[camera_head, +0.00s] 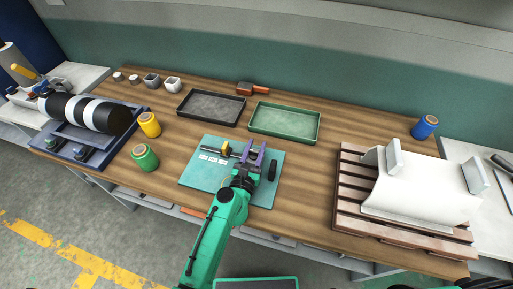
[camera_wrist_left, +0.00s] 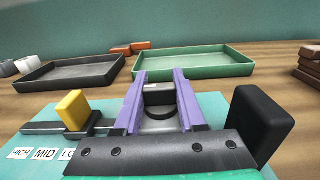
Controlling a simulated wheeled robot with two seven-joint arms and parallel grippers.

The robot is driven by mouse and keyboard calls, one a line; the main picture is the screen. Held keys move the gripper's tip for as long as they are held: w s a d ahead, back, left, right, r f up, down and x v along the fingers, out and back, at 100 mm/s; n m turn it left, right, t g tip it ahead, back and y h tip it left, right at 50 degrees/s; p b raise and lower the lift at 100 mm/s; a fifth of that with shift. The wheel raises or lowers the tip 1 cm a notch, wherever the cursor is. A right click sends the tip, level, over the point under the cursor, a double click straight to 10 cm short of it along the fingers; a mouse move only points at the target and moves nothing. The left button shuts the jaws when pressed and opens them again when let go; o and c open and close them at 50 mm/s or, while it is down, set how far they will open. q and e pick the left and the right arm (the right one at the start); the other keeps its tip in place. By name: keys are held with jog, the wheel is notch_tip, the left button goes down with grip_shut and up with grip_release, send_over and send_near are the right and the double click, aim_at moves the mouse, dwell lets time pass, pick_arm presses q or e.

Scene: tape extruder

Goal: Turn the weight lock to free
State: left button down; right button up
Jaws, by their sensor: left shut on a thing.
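A teal panel (camera_head: 202,176) lies on the wooden table. It bears a slider with a yellow block (camera_wrist_left: 73,110), with HIGH, MID and a partly hidden label (camera_wrist_left: 45,153) in front of it. An upright black block (camera_wrist_left: 262,115) stands at the panel's right. My left gripper (camera_head: 252,153) is over the panel, between the yellow and black blocks. Its purple fingers are shut on a dark knob-like piece (camera_wrist_left: 158,95), likely the weight lock. My gripper hides much of that piece, and I cannot tell its setting. My right gripper does not show.
A dark tray (camera_head: 211,122) and a green tray (camera_head: 284,137) lie behind the panel. Green (camera_head: 145,158) and yellow (camera_head: 149,125) spools stand left. A slatted wooden rack (camera_head: 350,195) with a white curved piece stands right. Bare wood surrounds the panel.

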aim_at(253, 155)
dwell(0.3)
pick_arm(q)
jog(key=shift+c, duration=2.4)
grip_release()
jog(key=v, duration=0.3)
jog(key=b+v, duration=0.1)
jog(key=v, duration=0.2)
jog(key=shift+s+a+f, duration=0.15)
jog(key=shift+s+f, duration=0.05)
jog(key=shift+s, duration=0.15)
jog(key=b+v, duration=0.3)
jog(key=v, duration=0.4)
jog(key=shift+s+b, duration=0.3)
jog(key=shift+s+a+r, duration=0.1)
jog(key=shift+s+r, duration=0.05)
jog(key=shift+r, duration=0.05)
